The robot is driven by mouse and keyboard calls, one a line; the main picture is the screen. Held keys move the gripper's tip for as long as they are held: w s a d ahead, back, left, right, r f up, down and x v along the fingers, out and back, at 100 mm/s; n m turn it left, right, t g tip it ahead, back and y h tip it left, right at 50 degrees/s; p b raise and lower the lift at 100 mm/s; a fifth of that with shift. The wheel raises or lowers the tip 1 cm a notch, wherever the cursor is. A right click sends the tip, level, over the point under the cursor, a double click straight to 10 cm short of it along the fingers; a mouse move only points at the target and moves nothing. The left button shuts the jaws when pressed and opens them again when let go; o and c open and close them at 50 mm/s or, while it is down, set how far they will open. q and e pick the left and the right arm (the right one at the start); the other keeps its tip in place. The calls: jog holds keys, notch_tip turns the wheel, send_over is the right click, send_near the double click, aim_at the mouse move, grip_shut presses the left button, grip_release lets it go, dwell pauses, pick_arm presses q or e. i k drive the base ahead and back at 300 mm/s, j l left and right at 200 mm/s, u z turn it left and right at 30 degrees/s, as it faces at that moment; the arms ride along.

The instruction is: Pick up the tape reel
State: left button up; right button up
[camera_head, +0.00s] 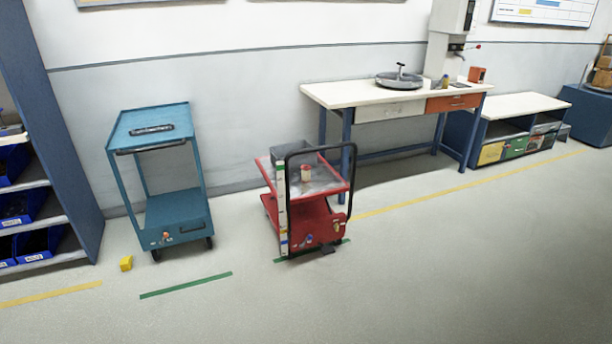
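A flat, round dark grey thing with a short upright handle or post (398,80) lies on the white-topped workbench (350,95) at the back right of centre. It may be the tape reel, but I cannot tell for sure at this distance. A small beige and red item (306,174) stands on the red cart's upper shelf and is too small to name. A small yellow thing (126,263) lies on the floor at the left. Neither of my grippers is in view.
A red cart (290,225) with a black handle stands before the wall, left of the workbench. A blue trolley (178,208) is further left, and blue shelving (65,130) with bins is at the left edge. A low cabinet (525,105) stands right. The front floor is clear.

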aim_at(305, 168)
jog(key=i+l+u, duration=0.4)
jog(key=i+l, duration=1.25)
